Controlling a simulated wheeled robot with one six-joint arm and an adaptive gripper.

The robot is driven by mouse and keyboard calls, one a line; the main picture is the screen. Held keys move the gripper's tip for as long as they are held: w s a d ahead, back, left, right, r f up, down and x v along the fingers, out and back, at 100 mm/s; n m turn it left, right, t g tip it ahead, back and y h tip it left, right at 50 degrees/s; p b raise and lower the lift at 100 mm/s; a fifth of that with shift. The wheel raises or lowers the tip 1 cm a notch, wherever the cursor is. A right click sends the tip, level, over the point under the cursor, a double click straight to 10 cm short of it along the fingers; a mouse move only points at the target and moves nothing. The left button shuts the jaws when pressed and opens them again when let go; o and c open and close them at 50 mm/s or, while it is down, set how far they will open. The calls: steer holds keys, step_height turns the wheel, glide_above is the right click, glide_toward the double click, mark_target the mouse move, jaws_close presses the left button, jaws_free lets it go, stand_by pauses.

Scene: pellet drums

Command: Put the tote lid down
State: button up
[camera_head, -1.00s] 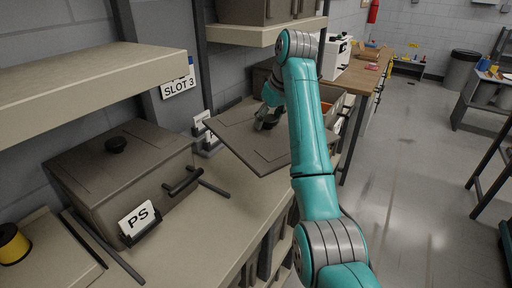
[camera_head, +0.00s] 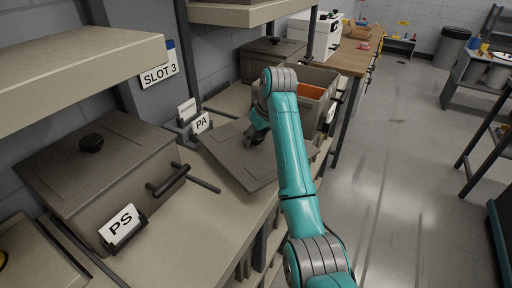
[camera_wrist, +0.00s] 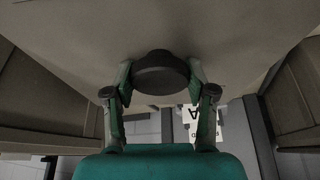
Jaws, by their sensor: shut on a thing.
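The tote lid (camera_head: 236,160) is a flat grey-brown panel over the shelf, between the PS tote and an open tote. My gripper (camera_head: 256,136) is shut on the lid's dark round knob (camera_wrist: 160,74), with a finger on each side of it in the wrist view. The lid (camera_wrist: 160,25) fills the upper part of that view. It looks low over the shelf board, slightly tilted. I cannot tell whether it touches the board. The open grey tote (camera_head: 316,83) stands behind my arm with orange contents (camera_head: 308,91) showing.
The closed PS tote (camera_head: 110,165) with its black handle stands at the left. A PA sign (camera_head: 202,123) stands by the lid's far left edge. Another lidded tote (camera_head: 273,50) is behind. An upper shelf (camera_head: 245,14) overhangs. Bare shelf (camera_head: 200,225) lies in front.

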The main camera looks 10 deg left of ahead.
mark_target(256, 147)
steer(key=shift+f, duration=2.3)
steer(key=shift+f, duration=0.15)
steer(key=o, duration=1.4)
steer(key=shift+c, duration=0.2)
